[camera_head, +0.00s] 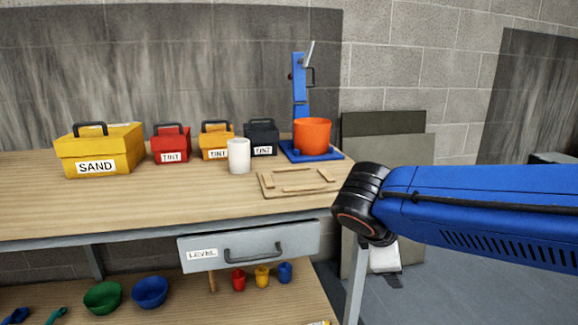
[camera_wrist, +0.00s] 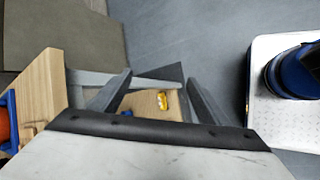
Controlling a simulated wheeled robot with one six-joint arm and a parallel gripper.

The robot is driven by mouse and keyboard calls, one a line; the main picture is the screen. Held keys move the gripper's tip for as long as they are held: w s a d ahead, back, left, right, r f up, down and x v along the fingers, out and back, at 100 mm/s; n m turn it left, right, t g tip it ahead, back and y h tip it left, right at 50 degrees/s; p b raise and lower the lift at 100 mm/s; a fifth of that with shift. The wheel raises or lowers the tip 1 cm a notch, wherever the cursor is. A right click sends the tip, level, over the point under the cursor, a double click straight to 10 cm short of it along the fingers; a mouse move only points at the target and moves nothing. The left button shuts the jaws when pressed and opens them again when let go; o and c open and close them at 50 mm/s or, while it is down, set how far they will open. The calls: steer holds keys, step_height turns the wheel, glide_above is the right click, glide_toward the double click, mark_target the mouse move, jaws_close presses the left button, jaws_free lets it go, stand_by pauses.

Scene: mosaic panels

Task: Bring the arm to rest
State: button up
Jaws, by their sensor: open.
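My arm shows in the head view as a blue link (camera_head: 480,215) reaching in from the right edge, ending in a black joint (camera_head: 362,203) in front of the bench's right end. My gripper (camera_wrist: 158,86) shows in the wrist view with its two dark fingers spread apart and nothing between them. It is beyond the bench's end, over floor and lower shelf. In the head view the fingers cannot be made out; a small pale part shows below the joint.
The wooden bench (camera_head: 120,205) carries labelled boxes, a white cup (camera_head: 239,156), a wooden frame (camera_head: 265,190) and an orange bucket (camera_head: 312,136) on a blue stand. A drawer (camera_head: 290,240) marked LEVEL hangs below. Panels (camera_head: 400,123) lean at the wall. Grey floor (camera_head: 450,295) lies right.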

steer(key=s+d+f+m+y, duration=0.2)
steer(key=s+d+f+m, duration=0.1)
steer(key=s+m, duration=0.3)
steer(key=s+d+f+m+y, duration=0.3)
steer(key=s+f+m, duration=0.2)
steer(key=s+m, duration=0.2)
steer(key=shift+d+m, duration=0.4)
steer(key=shift+m, duration=0.8)
